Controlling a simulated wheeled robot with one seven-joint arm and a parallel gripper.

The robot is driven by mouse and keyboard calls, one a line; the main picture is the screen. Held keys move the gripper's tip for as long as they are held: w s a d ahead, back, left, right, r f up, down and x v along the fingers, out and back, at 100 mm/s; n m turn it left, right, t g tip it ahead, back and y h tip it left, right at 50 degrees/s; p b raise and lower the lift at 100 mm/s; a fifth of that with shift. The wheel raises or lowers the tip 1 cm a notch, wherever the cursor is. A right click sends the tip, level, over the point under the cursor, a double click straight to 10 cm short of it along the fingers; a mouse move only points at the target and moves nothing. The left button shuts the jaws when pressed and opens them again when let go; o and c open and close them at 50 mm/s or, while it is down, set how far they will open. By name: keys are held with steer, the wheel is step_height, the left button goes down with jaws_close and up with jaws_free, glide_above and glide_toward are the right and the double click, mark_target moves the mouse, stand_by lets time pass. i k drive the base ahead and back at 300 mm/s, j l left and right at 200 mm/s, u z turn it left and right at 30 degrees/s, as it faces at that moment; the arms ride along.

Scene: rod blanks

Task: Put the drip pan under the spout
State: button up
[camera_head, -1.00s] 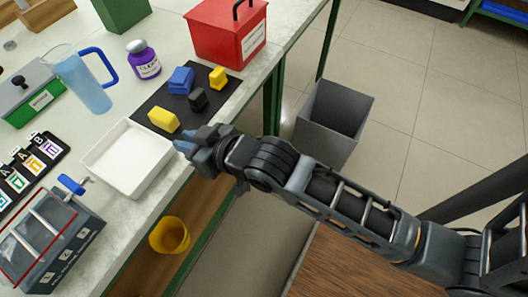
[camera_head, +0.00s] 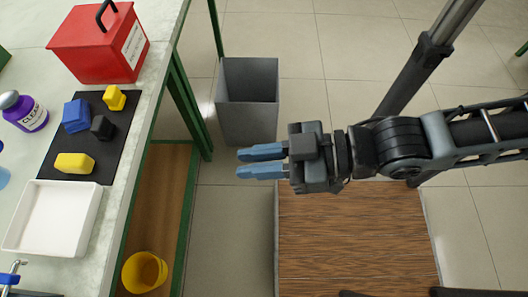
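The drip pan is likely the white shallow rectangular tray (camera_head: 91,215), which lies empty on the bench near its front edge at the left. A small metal tap with a blue handle (camera_head: 10,278) shows at the lower left picture edge, below and left of the tray; its outlet and the tank behind it are mostly cut off. My gripper (camera_head: 240,163) is well to the right of the tray, out past the bench edge and over the floor. Its two blue-grey fingers point left with a narrow gap between them, and nothing is in them.
A black mat (camera_head: 105,156) with yellow, blue and black blocks lies beyond the tray. A red box (camera_head: 95,50) and a purple bottle (camera_head: 33,118) stand further back. A grey bin (camera_head: 248,105) stands on the floor. A yellow bucket (camera_head: 145,272) sits on the lower shelf.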

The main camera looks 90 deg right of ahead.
mark_target(56, 219)
steer(key=k+l+u, duration=0.2)
steer(key=l, duration=0.2)
steer(key=k+l+u, duration=0.2)
steer(key=l, duration=0.15)
steer(key=k+l+u, duration=0.2)
steer(key=l, duration=0.15)
